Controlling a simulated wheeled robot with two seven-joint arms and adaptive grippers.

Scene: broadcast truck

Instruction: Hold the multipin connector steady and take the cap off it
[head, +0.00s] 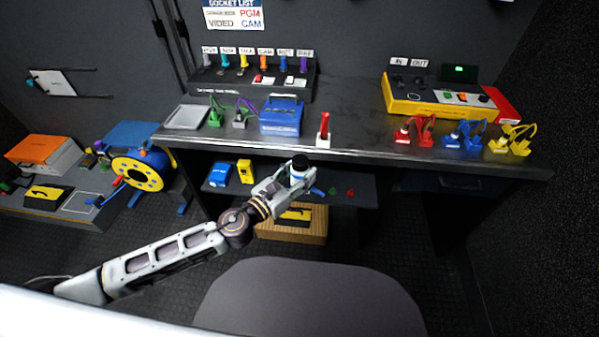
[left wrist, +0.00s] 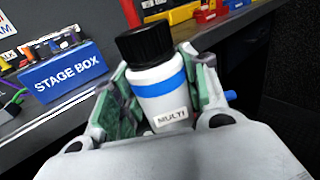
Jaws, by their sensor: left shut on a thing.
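The multipin connector (left wrist: 158,92) is a white cylinder with a blue band and a "MULTI" label. It stands roughly upright, slightly tilted in the left wrist view. Its black ribbed cap (left wrist: 146,43) sits on the top end; the cap also shows in the head view (head: 300,160). My left gripper (head: 296,181) is shut on the connector's white body, one finger pad on each side, below the cap. It holds the connector in front of the bench's front edge. The connector's lower end is hidden by the gripper. My right gripper is not in view.
The dark bench (head: 358,139) lies behind the gripper. On it are a blue stage box (head: 281,117), a red upright piece (head: 323,129), a grey tray (head: 187,116) and coloured cable pairs at the right. A lower shelf (head: 352,199) and wooden crate (head: 316,227) are near the gripper.

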